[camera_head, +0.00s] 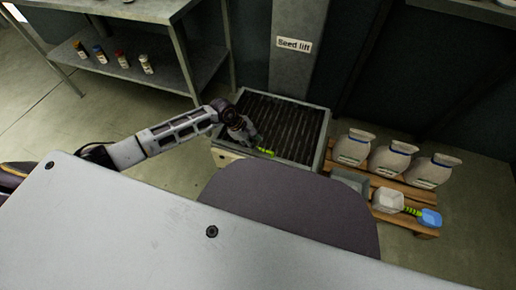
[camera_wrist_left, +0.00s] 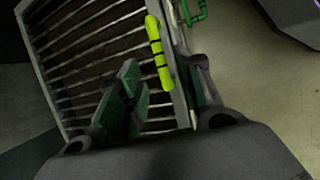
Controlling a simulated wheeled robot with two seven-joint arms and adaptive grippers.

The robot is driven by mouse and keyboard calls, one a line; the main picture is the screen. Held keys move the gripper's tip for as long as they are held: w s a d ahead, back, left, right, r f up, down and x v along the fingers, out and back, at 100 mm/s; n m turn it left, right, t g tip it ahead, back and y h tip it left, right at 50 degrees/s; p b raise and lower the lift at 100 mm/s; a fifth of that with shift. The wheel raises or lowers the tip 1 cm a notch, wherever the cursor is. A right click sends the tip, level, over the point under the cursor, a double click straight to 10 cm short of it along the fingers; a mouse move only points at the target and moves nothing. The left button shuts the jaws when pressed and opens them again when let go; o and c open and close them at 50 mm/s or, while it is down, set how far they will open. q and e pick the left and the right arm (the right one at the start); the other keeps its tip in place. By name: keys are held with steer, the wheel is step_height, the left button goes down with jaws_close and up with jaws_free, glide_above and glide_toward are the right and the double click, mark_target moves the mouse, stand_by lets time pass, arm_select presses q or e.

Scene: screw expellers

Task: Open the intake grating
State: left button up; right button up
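The intake grating (camera_head: 285,122) is a panel of dark parallel bars in a pale metal frame, lying flat on a low box below the seed lift column. It also shows in the left wrist view (camera_wrist_left: 90,50). Its yellow-green handle (camera_head: 266,151) is at the near edge, and in the left wrist view (camera_wrist_left: 157,52) it has dark bands. My left gripper (camera_wrist_left: 165,78) is open, with the handle's near end between or just beyond the fingertips; contact cannot be told. In the head view my left gripper (camera_head: 249,138) is just left of the handle. My right gripper is not in view.
A metal shelf table (camera_head: 160,62) with small jars stands at the back left. Floor on the left is clear.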

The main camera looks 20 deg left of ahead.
arm_select(q)
steer(key=shift+b+x, duration=0.8)
steer(key=shift+x, duration=1.65)
jaws_close()
